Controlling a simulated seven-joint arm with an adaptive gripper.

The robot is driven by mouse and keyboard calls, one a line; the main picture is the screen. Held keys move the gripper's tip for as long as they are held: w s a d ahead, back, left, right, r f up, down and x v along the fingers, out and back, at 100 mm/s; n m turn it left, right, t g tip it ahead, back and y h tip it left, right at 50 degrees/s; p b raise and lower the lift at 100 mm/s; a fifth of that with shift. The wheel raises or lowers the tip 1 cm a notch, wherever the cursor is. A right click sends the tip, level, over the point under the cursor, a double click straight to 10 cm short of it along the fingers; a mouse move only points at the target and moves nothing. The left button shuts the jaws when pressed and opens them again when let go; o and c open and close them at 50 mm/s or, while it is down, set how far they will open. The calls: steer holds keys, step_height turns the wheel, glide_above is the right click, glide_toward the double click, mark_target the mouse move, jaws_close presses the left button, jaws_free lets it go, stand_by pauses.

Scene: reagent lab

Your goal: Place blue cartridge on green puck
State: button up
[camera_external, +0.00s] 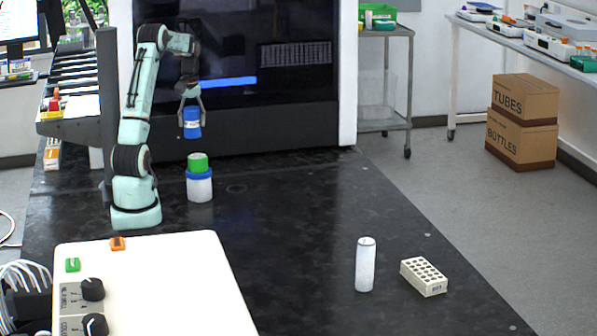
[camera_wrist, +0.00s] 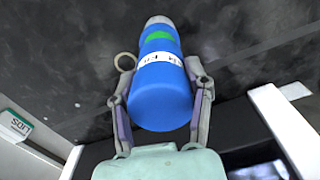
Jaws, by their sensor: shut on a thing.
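The blue cartridge (camera_external: 192,124), with a white label band, is held upright in my gripper (camera_external: 190,92). In the wrist view the cartridge (camera_wrist: 160,98) sits between the two fingers of my gripper (camera_wrist: 158,72), which are shut on its sides. The green puck (camera_external: 198,162) rests on top of a white jar with a blue collar (camera_external: 199,186). The cartridge hangs above the puck with a visible gap, slightly left of it in the external view. In the wrist view the puck (camera_wrist: 158,36) shows partly beyond the cartridge, which hides the rest.
A white cylinder (camera_external: 365,265) and a cream block with holes (camera_external: 424,277) stand at the front right of the black bench (camera_external: 290,225). A cream control panel (camera_external: 160,290) is at the front left. A dark machine (camera_external: 240,100) stands behind my arm. The bench middle is clear.

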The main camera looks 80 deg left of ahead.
steer(key=a+f, duration=0.1)
steer(key=w+a+f, duration=0.1)
steer(key=f, duration=0.1)
steer(key=shift+w+a+f, duration=0.15)
steer(key=shift+a+f, duration=0.15)
steer(key=shift+a, duration=0.05)
steer(key=shift+a+f, duration=0.1)
steer(key=shift+f, duration=1.55)
steer(key=shift+f, duration=0.1)
steer(key=o, duration=1.2)
